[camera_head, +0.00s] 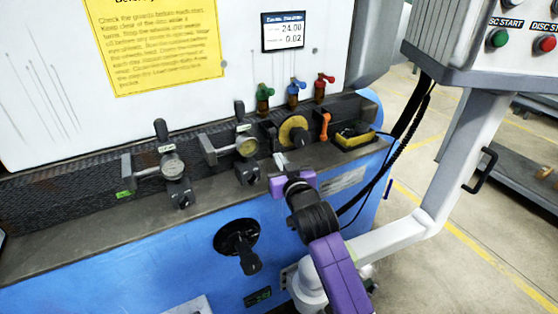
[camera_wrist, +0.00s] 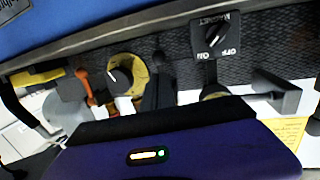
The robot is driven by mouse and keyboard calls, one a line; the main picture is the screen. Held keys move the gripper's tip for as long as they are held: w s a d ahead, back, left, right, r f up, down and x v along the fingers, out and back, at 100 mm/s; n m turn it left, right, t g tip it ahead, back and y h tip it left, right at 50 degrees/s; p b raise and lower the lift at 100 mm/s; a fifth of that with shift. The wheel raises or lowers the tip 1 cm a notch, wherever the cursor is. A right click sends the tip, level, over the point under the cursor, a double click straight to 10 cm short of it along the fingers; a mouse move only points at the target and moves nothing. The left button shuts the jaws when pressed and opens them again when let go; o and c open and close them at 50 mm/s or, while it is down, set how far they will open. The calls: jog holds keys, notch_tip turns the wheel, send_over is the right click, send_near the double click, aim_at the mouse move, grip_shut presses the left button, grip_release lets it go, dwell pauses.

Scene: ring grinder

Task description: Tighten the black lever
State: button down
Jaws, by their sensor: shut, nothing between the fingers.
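Black lever-like parts show in several places in the head view, and I cannot tell which one the task means. One is a black handle on a round hub (camera_head: 240,246) on the blue front panel. Two upright black handles stand at the left clamp (camera_head: 161,130) and the middle clamp (camera_head: 240,109).
Green (camera_head: 264,92), blue (camera_head: 293,88) and red (camera_head: 321,84) valves stand behind the ledge. An orange handle (camera_head: 325,126) and a yellow-black box (camera_head: 354,134) sit at right. A white post (camera_head: 455,160) carries the control box. The left ledge is open in front of the clamps.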

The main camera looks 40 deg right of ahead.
jog(key=shift+s+a, duration=0.35)
jog(key=shift+s, duration=0.3)
jog(key=b+v, duration=0.1)
jog(key=v, duration=0.7)
jog(key=shift+s+f, duration=0.4)
jog(key=shift+f, duration=0.05)
jog(key=shift+a, duration=0.1)
jog(key=s+a+n+t+y, duration=0.4)
jog(key=s+a+y, duration=0.1)
jog(key=s+a, duration=0.8)
jog(key=s+a+f+g+y, duration=0.1)
jog(key=s+a+f+g, duration=0.1)
jog(key=s, duration=0.7)
jog(key=s+a+f+n+g+y, duration=0.1)
jog(key=s+a+f, duration=0.3)
jog(key=s, duration=0.6)
jog(key=shift+s+a+g+y, duration=0.35)
jog(key=shift+a+g+y, duration=0.15)
jog(key=shift+a+g, duration=0.15)
